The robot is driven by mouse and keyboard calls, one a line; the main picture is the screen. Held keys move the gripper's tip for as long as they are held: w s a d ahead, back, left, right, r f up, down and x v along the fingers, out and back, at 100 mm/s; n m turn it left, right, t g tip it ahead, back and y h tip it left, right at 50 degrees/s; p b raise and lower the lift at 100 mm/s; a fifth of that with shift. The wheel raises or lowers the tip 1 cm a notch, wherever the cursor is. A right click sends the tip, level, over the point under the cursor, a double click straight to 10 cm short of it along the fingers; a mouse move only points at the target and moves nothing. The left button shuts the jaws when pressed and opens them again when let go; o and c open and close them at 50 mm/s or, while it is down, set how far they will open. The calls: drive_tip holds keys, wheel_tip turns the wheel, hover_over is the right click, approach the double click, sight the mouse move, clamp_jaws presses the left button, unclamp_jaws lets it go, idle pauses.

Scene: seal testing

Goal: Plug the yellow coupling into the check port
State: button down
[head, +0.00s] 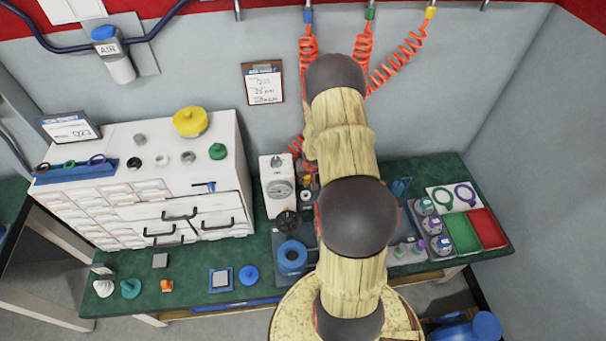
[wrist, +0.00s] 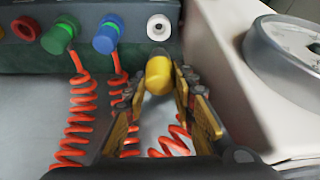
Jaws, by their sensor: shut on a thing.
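In the wrist view, my gripper (wrist: 160,84) is shut on the yellow coupling (wrist: 158,76), with one finger on each side. The coupling's metal tip points away from me, toward the dark panel. A white round port (wrist: 159,27) with a dark hole is in the panel just beyond and above the tip; it looks empty. I cannot tell whether the tip touches the panel. An orange coiled hose (wrist: 170,142) shows below the coupling between the fingers. In the head view my arm hides the gripper and coupling.
Green (wrist: 57,38) and blue (wrist: 106,36) couplings with coiled hoses sit at the panel, left of the white port. A red ring port (wrist: 26,28) is farther left. A white box with a round gauge (wrist: 285,50) stands close on the right. A white drawer cabinet (head: 120,205) stands left.

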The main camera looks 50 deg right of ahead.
sight(306, 186)
drive_tip(key=shift+w+f+b, duration=0.1)
drive_tip(key=shift+f+b, duration=2.4)
drive_tip(key=shift+f, duration=0.1)
drive_tip(key=shift+f+b, duration=1.05)
drive_tip(key=shift+f, duration=0.45)
drive_tip(key=c, duration=1.4)
unclamp_jaws()
drive_tip(key=shift+r, duration=0.1)
drive_tip(key=v, duration=1.2)
